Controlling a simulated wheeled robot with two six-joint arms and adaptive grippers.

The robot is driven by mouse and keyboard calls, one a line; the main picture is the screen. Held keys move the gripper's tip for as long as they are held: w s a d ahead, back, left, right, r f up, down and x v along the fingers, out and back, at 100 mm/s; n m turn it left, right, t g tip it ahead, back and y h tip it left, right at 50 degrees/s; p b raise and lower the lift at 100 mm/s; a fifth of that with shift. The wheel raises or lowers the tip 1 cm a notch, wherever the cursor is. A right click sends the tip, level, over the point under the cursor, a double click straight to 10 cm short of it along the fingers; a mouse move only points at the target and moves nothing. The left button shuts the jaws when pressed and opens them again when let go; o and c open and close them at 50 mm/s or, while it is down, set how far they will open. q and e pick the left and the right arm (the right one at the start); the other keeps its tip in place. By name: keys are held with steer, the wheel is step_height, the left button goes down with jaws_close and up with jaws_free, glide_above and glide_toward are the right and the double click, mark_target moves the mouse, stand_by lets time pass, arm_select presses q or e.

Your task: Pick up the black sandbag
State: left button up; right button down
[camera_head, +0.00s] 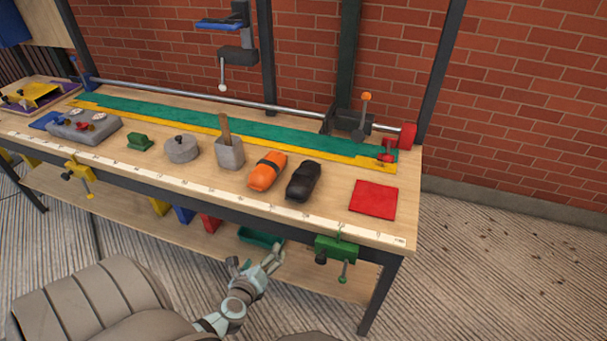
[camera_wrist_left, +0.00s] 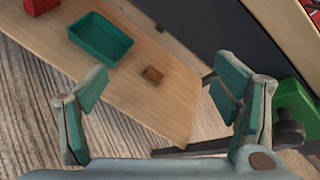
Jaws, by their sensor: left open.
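The black sandbag (camera_head: 303,181) lies on the wooden workbench top, between an orange sandbag (camera_head: 267,171) on its left and a red square pad (camera_head: 373,199) on its right. My left gripper (camera_head: 256,261) is in front of the bench, below the level of its top and apart from the black sandbag. In the left wrist view its two fingers (camera_wrist_left: 166,97) are spread wide with nothing between them. The black sandbag does not show in the left wrist view. My right gripper is not in view.
A green clamp (camera_head: 336,249) hangs on the bench's front edge, right of my left gripper; it also shows in the left wrist view (camera_wrist_left: 291,104). The lower shelf holds a green tray (camera_wrist_left: 100,40) and a small brown block (camera_wrist_left: 153,75).

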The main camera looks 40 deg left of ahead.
arm_select(q)
steer(key=w+d+r+m+t, duration=0.1)
steer(key=w+r+m+t, duration=0.2)
steer(key=r+m, duration=0.35)
steer(key=w+d+r+m+t, duration=0.1)
steer(key=w+r+m+t, duration=0.15)
steer(key=r, duration=0.65)
glide_toward(302, 178)
steer(key=shift+h, duration=0.4)
steer(key=w+a, duration=0.2)
steer(key=w, duration=0.1)
steer(key=shift+w+a+f, duration=0.15)
steer(key=shift+a, duration=0.05)
steer(key=x, duration=0.2)
steer(key=b+x, duration=0.1)
steer(key=x, duration=0.1)
steer(key=b+x, duration=0.1)
steer(key=shift+w+d+f, duration=0.2)
steer(key=shift+w+d, duration=0.1)
steer(key=shift+w, duration=0.4)
steer(key=shift+r, duration=0.1)
steer(key=c, duration=1.7)
steer(key=shift+r, duration=0.1)
steer(key=shift+c, duration=0.8)
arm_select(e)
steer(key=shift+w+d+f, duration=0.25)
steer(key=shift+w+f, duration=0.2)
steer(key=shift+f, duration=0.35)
